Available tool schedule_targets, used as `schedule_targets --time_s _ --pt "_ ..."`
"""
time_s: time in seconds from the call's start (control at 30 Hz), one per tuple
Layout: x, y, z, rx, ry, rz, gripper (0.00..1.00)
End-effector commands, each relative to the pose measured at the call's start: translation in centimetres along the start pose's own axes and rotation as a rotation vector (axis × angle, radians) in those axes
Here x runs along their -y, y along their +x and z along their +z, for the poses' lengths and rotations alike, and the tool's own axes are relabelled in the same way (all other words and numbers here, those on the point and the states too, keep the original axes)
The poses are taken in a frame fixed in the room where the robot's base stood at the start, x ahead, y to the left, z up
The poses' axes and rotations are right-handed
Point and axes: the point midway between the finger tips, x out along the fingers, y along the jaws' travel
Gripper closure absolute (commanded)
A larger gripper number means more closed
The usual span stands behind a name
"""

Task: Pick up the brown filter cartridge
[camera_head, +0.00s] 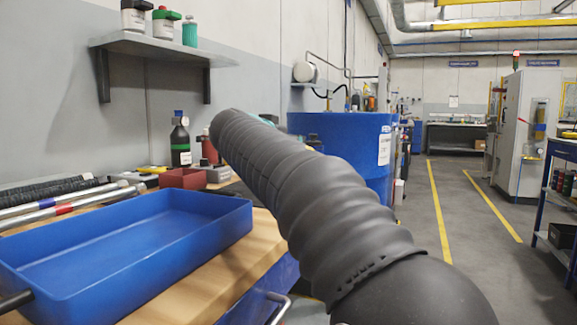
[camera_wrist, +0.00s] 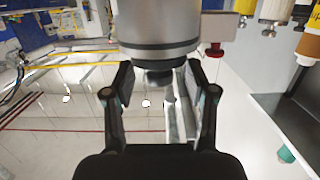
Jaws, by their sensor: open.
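No thing that I can surely name as the brown filter cartridge shows in either view. In the wrist view an orange-brown container (camera_wrist: 310,44) with a yellow label is cut off at the upper right edge, and I cannot tell what it is. My gripper (camera_wrist: 160,88) is open in the wrist view, its two fingers apart. A silver-grey cylinder (camera_wrist: 159,24) with a dark end lies beyond the fingertips, and I cannot tell whether it touches them. In the head view my dark arm reaches out over the bench and its gripper end is hidden.
In the head view an empty blue tray (camera_head: 130,240) is on the wooden bench (camera_head: 245,265), left of my arm. A dark bottle (camera_head: 180,142) and a red bin (camera_head: 183,178) stand behind it. A wall shelf (camera_head: 150,43) holds several containers.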

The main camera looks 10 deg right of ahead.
Motion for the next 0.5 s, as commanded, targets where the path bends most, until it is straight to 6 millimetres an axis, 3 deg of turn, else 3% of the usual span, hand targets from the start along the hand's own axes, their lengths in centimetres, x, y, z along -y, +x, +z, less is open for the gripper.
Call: schedule_targets --time_s 0.1,0.3,0.5 --pt "0.01 0.95 -0.02 0.0 0.0 0.0 0.44" --pt "0.05 0.97 0.02 0.0 0.0 -0.002 0.44" --pt "0.05 0.95 0.02 0.0 0.0 -0.002 0.94"
